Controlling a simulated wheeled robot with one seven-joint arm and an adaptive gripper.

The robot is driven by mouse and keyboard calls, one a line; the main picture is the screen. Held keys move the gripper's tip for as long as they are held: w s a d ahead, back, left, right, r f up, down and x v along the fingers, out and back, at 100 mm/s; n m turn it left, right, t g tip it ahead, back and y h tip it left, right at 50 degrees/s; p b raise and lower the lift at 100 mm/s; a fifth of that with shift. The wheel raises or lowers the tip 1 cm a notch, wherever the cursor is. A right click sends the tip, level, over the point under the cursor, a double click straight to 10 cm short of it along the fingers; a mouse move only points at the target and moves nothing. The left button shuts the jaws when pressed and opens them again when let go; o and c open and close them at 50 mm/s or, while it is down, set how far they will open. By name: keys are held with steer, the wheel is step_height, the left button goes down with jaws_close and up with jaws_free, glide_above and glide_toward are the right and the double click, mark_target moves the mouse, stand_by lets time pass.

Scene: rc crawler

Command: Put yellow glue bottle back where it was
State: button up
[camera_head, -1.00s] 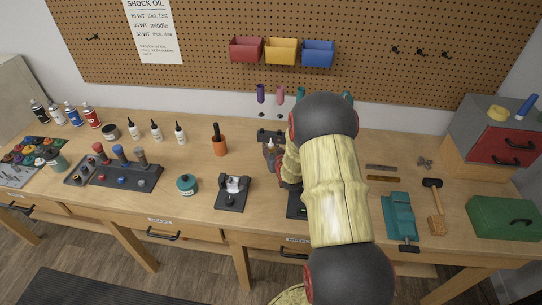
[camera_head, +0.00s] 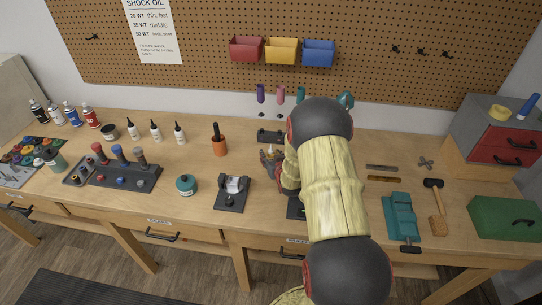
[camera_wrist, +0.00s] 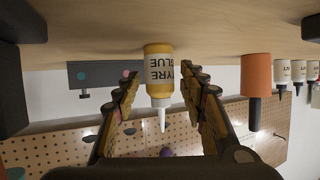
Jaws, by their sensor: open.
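The yellow glue bottle (camera_wrist: 158,77) has a white cap and nozzle and a label reading TYRE GLUE. The wrist view is upside down, and there the bottle's base meets the wooden bench top (camera_wrist: 150,25), so it appears to stand upright. My gripper (camera_wrist: 160,80) is open, with one finger on each side of the bottle and a visible gap to both. In the head view my gripper (camera_head: 271,158) is low over the bench behind my arm, and the bottle is mostly hidden among the fingers.
A dark rack (camera_head: 270,135) stands just behind the gripper. An orange cup with a black handle (camera_head: 219,145) is to the left, then several white bottles (camera_head: 179,133). A black stand (camera_head: 233,192) is in front left. A teal vise (camera_head: 400,217) is at the right.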

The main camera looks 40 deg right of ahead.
steer(key=shift+r, duration=0.1)
steer(key=shift+r, duration=0.15)
steer(key=p+v, duration=0.1)
steer(key=v, duration=1)
steer(key=shift+s+a+p, duration=0.15)
steer(key=shift+s+p, duration=0.15)
steer(key=shift+p, duration=0.1)
steer(key=s+a+r+n+g+y, duration=0.1)
steer(key=a+r+n+g+y, duration=0.2)
steer(key=a+r, duration=1.35)
steer(key=s+a+r+n+g+y, duration=0.1)
steer(key=s+a+r, duration=0.3)
steer(key=s+a, duration=0.3)
steer(key=s+a+r+n+g+y, duration=0.1)
steer(key=s+a+r+g, duration=0.1)
steer(key=s+a, duration=0.6)
steer(key=s+r, duration=0.1)
steer(key=s, duration=0.3)
steer(key=shift+s+a+r+y, duration=0.3)
steer(key=shift+s+r+y, duration=0.1)
